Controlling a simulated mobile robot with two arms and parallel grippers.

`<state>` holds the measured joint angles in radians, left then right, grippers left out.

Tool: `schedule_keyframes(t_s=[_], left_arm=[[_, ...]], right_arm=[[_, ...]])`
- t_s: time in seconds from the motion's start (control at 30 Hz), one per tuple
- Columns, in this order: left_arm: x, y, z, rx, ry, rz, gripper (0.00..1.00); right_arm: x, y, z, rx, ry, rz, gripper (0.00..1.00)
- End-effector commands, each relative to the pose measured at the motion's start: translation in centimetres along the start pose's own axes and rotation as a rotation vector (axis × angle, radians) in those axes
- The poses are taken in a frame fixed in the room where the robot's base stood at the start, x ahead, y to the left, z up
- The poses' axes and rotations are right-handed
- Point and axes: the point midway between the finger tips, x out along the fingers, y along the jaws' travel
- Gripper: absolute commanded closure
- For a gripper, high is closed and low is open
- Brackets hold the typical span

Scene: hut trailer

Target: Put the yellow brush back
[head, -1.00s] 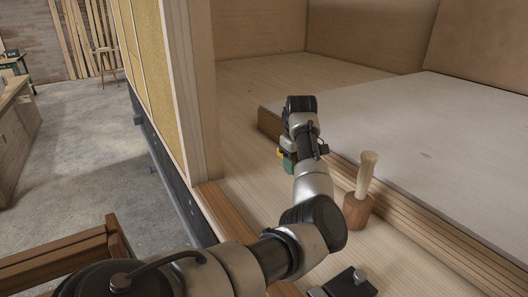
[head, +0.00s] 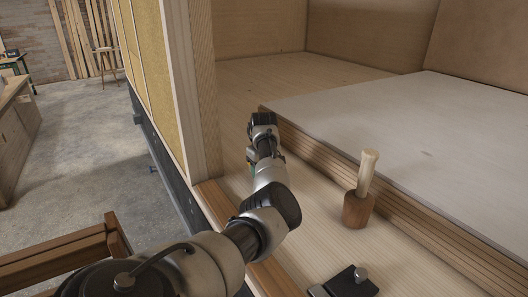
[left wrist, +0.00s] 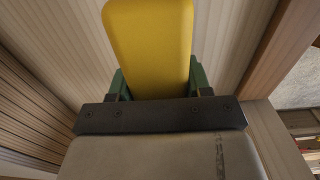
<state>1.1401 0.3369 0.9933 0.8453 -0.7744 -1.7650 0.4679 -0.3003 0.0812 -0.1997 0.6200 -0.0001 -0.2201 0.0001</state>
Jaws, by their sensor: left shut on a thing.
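The yellow brush (left wrist: 150,45) fills the upper middle of the left wrist view as a broad yellow block. My left gripper (left wrist: 157,82) is shut on it, with a green finger at each side. Pale boards show behind the brush, but I cannot tell its height above them. In the head view my left arm reaches over the boarded floor, beside the wooden post; the brush is hidden there behind the wrist. My right gripper is not in view.
A wooden mallet (head: 359,205) stands head down, handle up, right of my left arm. A dark tool with a metal knob (head: 350,281) lies nearer. A raised grey-topped platform (head: 420,135) is on the right. A wooden post (head: 195,90) stands left.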

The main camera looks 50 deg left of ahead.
Motion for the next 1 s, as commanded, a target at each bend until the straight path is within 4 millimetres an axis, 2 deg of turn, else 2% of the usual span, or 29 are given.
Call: schedule_keyframes(t_s=[0.1,0.2,0.57,0.6,0.77,1.0], left_arm=[[1.9,0.0,0.1,0.001,-0.003,-0.003,0.73],[2.7,0.0,0.1,-0.001,-0.002,-0.001,0.73],[3.1,0.0,0.1,0.0,-0.001,-0.001,0.73],[3.2,0.0,0.1,0.0,-0.001,-0.001,0.5],[3.2,0.0,0.1,0.0,-0.001,-0.001,0.26],[3.1,0.0,0.1,-0.001,-0.001,-0.001,0.26]], right_arm=[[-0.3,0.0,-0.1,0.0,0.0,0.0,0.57],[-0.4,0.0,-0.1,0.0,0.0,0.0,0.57],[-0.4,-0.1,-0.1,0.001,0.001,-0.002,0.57],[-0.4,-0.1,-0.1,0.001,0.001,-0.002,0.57],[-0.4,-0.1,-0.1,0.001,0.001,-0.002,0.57],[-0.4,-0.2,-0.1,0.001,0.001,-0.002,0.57]])
